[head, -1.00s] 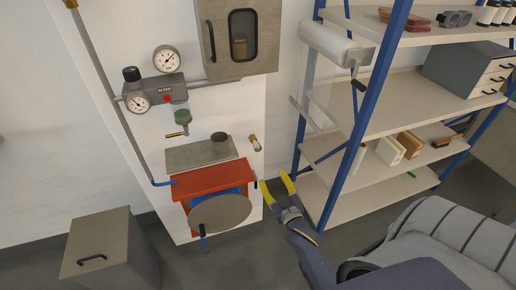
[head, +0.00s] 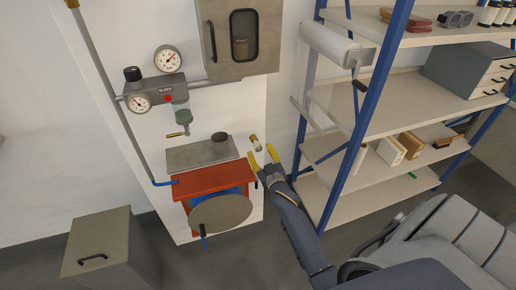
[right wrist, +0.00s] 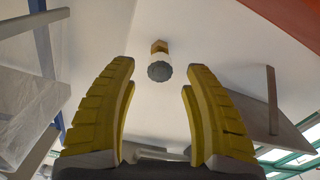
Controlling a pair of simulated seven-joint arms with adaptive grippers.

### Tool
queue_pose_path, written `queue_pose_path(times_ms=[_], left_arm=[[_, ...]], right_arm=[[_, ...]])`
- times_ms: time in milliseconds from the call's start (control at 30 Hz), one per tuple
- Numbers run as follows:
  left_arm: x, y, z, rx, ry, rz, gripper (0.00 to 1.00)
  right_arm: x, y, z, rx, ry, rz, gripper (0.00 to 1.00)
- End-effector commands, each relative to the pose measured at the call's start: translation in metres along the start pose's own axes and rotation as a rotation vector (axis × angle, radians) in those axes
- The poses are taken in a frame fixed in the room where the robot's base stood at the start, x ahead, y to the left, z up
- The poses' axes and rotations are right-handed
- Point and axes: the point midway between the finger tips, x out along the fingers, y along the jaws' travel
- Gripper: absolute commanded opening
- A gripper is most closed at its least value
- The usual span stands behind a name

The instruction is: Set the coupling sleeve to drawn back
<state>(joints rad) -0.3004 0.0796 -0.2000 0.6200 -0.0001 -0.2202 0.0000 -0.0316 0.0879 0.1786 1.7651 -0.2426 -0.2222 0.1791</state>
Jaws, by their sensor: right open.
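The coupling (head: 255,142) is a small brass and pale fitting on the white wall panel, right of the grey plate. In the right wrist view the coupling (right wrist: 160,60) shows a brass part, a white band and a dark grey ribbed end facing the camera. I cannot tell for certain which part is the sleeve or its setting. My right gripper (head: 262,156) is open, with yellow fingers, just below the coupling. In the right wrist view the coupling appears beyond and between the open fingertips (right wrist: 160,75), apparently not touched. My left gripper is not in view.
A red bench (head: 205,181) with a round disc (head: 220,213) stands left of my right gripper. A blue-framed shelf (head: 365,120) stands close on the right. Gauges (head: 167,59) and a cabinet (head: 215,65) are on the wall above. A grey box (head: 100,250) stands lower left.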

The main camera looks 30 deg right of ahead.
Motion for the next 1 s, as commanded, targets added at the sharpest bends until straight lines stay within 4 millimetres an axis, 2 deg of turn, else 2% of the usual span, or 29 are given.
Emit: queue_pose_path(times_ms=[100,300,733,767,1000], left_arm=[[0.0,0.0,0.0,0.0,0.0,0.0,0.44],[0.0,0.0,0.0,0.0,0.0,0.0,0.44],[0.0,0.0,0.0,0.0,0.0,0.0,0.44],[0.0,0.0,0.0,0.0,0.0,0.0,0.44],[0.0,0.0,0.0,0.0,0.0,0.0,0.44]], right_arm=[[0.016,0.0,0.0,0.0,0.001,0.0,0.5],[0.03,0.0,-0.001,0.001,0.001,0.0,0.5],[0.035,0.0,0.0,0.001,0.0,0.0,0.5],[0.035,0.0,0.0,0.001,0.0,0.0,0.52],[0.035,0.0,0.0,0.001,0.0,0.0,0.24]])
